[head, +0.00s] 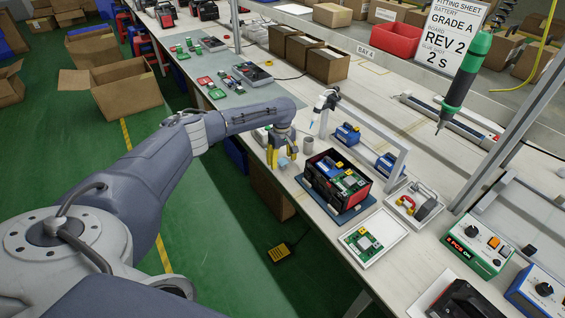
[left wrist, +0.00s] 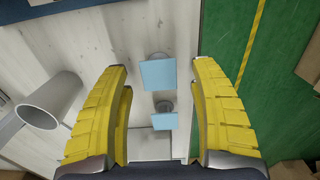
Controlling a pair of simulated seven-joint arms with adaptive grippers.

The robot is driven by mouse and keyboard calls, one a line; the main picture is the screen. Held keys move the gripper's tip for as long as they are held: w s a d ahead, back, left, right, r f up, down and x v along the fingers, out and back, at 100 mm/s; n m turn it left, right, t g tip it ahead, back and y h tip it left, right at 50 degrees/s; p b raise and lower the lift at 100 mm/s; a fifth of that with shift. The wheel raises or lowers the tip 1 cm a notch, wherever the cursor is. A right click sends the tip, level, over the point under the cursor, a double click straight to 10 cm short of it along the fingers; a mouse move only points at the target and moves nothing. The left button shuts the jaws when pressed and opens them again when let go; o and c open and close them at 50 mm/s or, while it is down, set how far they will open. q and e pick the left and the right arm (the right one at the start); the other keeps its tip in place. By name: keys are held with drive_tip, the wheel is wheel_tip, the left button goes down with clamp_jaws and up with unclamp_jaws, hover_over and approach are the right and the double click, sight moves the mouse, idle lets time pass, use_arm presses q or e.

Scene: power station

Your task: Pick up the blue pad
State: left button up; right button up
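In the left wrist view, a light blue square pad (left wrist: 157,74) sits on a small grey support on the pale worktop. A second, smaller-looking light blue piece (left wrist: 165,121) on a similar support shows below it, nearer the gripper palm. My left gripper (left wrist: 162,68) is open, its yellow ribbed fingers on either side of the pads in the picture; I see no finger touching them. My right gripper is not in view.
A grey cup (head: 308,146) stands beside my left gripper; it also shows in the left wrist view (left wrist: 50,101). A black and red case (head: 337,180) with green boards stands to the right. The bench edge and green floor (left wrist: 276,100) lie close by.

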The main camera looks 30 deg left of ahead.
use_arm(q)
drive_tip(key=c, duration=0.9)
drive_tip(key=shift+r, duration=0.1)
